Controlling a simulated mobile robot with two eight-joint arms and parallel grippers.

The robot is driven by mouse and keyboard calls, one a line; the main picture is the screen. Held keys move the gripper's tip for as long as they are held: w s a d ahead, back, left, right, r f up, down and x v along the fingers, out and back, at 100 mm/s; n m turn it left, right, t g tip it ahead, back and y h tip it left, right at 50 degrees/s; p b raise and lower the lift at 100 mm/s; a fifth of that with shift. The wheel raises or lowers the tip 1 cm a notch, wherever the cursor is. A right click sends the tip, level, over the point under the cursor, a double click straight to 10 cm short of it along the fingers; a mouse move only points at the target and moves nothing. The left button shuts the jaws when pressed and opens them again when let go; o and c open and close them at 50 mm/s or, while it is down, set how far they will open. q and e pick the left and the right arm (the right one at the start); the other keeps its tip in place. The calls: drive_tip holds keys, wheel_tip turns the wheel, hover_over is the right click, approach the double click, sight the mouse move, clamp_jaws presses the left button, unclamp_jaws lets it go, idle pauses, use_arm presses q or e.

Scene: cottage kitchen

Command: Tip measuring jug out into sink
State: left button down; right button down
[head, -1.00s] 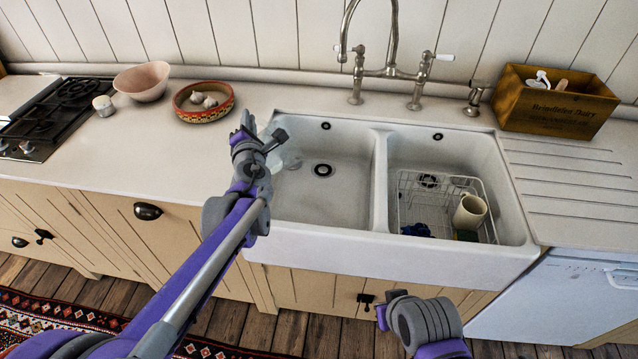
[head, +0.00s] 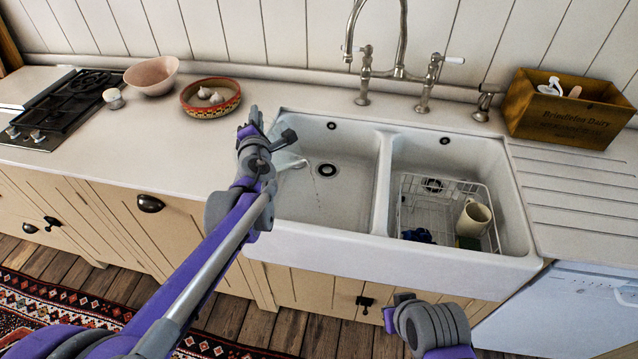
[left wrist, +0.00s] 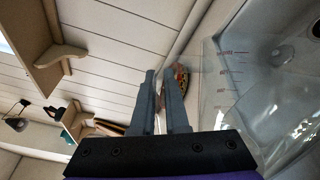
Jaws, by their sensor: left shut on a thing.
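The clear measuring jug (head: 287,161) is held by my left gripper (head: 250,125) over the left side of the sink's left basin, mostly hidden behind the gripper and wrist. It looks tilted, and a thin trail of drops falls from it into the basin. In the left wrist view the jug (left wrist: 228,85) fills the right side, with red measuring marks on its wall. The fingers (left wrist: 163,100) there are close together beside it. The white double sink (head: 400,262) has a drain in each basin. Only part of my right arm shows, at the bottom; its fingers are not visible.
The right basin holds a wire rack (head: 412,208) with a cream mug (head: 474,222). A tap (head: 400,72) stands behind the sink. A patterned bowl (head: 210,107) with garlic and a pink bowl (head: 152,76) stand left. A wooden box (head: 565,125) stands right.

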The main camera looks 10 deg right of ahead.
use_arm(q)
drive_tip(key=shift+d, duration=0.35)
use_arm(e)
drive_tip(key=shift+d, duration=0.2)
